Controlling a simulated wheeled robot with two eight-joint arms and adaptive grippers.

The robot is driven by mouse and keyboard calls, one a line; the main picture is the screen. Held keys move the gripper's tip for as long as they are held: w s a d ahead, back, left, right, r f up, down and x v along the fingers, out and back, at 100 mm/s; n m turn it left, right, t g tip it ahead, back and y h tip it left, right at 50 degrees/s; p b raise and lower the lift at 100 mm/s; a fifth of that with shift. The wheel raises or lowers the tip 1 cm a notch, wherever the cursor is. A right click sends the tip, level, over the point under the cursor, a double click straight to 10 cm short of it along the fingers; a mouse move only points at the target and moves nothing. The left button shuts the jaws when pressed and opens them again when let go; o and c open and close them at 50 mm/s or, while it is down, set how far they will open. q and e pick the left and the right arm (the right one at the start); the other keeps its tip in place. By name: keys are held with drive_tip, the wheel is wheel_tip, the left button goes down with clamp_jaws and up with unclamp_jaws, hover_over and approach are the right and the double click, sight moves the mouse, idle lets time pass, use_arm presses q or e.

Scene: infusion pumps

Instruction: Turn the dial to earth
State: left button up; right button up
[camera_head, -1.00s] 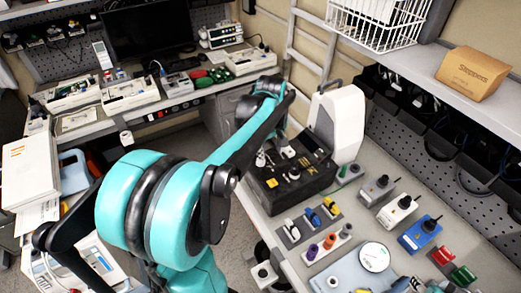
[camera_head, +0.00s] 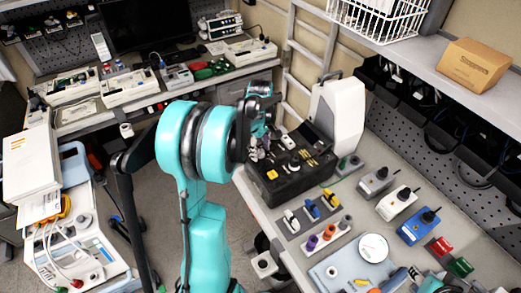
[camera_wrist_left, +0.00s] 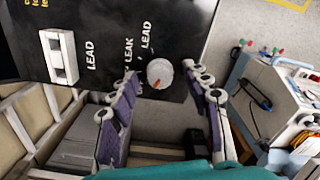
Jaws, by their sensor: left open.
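The dial (camera_wrist_left: 160,72) is a small round white knob with an orange-red mark, on a black panel (camera_wrist_left: 105,20) near its edge. The labels LEAK and LEAD are readable beside it; the word EARTH cannot be read. My left gripper (camera_wrist_left: 159,80) is open, its purple-padded fingers on either side of the dial in the wrist view. Whether they touch it cannot be told. In the head view the left gripper (camera_head: 262,128) is by the far left side of the black tester box (camera_head: 310,177), partly hidden by my arm. My right gripper is not seen.
A white rocker switch (camera_wrist_left: 58,57) is beside the dial. A white case (camera_head: 338,112) stands behind the box. Rows of switches, knobs and a blue box (camera_head: 419,229) fill the bench to the right. A trolley with a device (camera_head: 80,245) is at the left.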

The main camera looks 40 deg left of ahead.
use_arm(q)
clamp_jaws()
drive_tip(key=shift+m, duration=0.4)
drive_tip(key=m, duration=0.3)
drive_tip(key=shift+m, duration=2.5)
